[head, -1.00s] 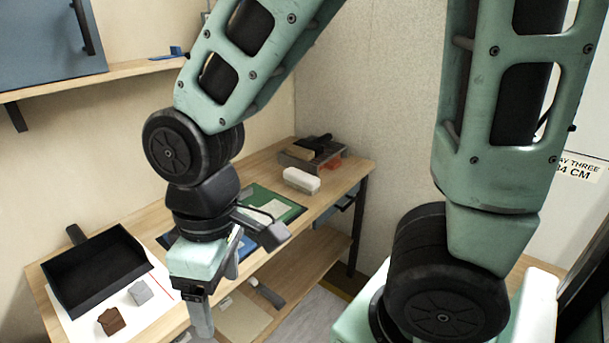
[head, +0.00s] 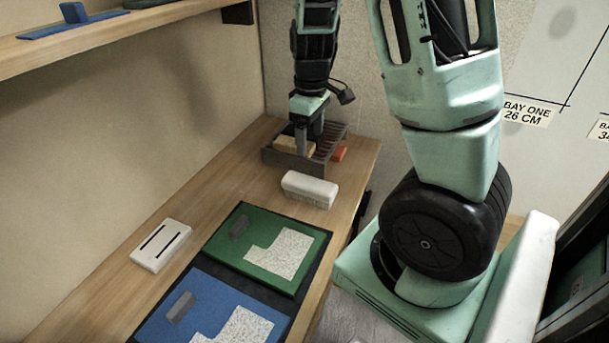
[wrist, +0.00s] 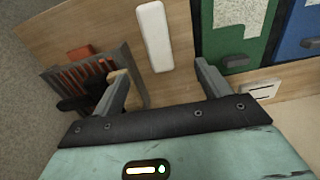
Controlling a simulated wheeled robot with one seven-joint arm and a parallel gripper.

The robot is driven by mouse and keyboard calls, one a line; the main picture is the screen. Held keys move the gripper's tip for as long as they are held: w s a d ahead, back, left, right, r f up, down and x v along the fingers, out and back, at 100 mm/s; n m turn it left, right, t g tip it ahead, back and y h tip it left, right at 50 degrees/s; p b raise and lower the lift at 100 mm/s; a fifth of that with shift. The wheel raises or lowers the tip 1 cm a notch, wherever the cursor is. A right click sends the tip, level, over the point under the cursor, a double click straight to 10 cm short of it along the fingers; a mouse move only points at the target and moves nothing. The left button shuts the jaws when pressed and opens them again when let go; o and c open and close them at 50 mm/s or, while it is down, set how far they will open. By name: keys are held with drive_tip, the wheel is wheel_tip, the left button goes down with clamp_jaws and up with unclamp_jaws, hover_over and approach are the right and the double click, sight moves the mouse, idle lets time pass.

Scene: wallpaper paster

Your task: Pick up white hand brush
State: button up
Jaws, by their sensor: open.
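The white hand brush (head: 309,189) lies on the wooden bench, in front of a grey slotted tray. In the wrist view the white hand brush (wrist: 154,36) lies ahead of the fingers, in line with the gap between them. My gripper (head: 304,152) points down at the tray, behind and slightly left of the brush. In the wrist view my gripper (wrist: 164,78) is open with nothing between its two grey fingers. It is apart from the brush.
The grey slotted tray (head: 331,143) holds a tan block (head: 284,146), with an orange block (head: 339,154) beside its slats. A green board (head: 225,245), a blue board (head: 205,290) and a white slotted plate (head: 161,245) lie nearer. A shelf (head: 75,45) overhangs at left.

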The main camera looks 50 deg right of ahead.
sight(309, 181)
drive_tip(key=f, duration=0.3)
drive_tip(key=f+b, duration=0.1)
drive_tip(key=f, duration=0.3)
drive_tip(key=f+b, duration=0.1)
drive_tip(key=f, duration=0.3)
drive_tip(key=shift+d+f, duration=0.1)
drive_tip(key=shift+d, duration=0.3)
drive_tip(key=shift+w+a+f+b, duration=0.1)
drive_tip(key=shift+w+f+b, duration=0.1)
drive_tip(key=shift+f, duration=1.4)
drive_tip(key=shift+w+a+f+b, duration=0.1)
drive_tip(key=shift+f+b, duration=0.05)
drive_tip(key=shift+f, duration=1.4)
drive_tip(key=c, duration=1.2)
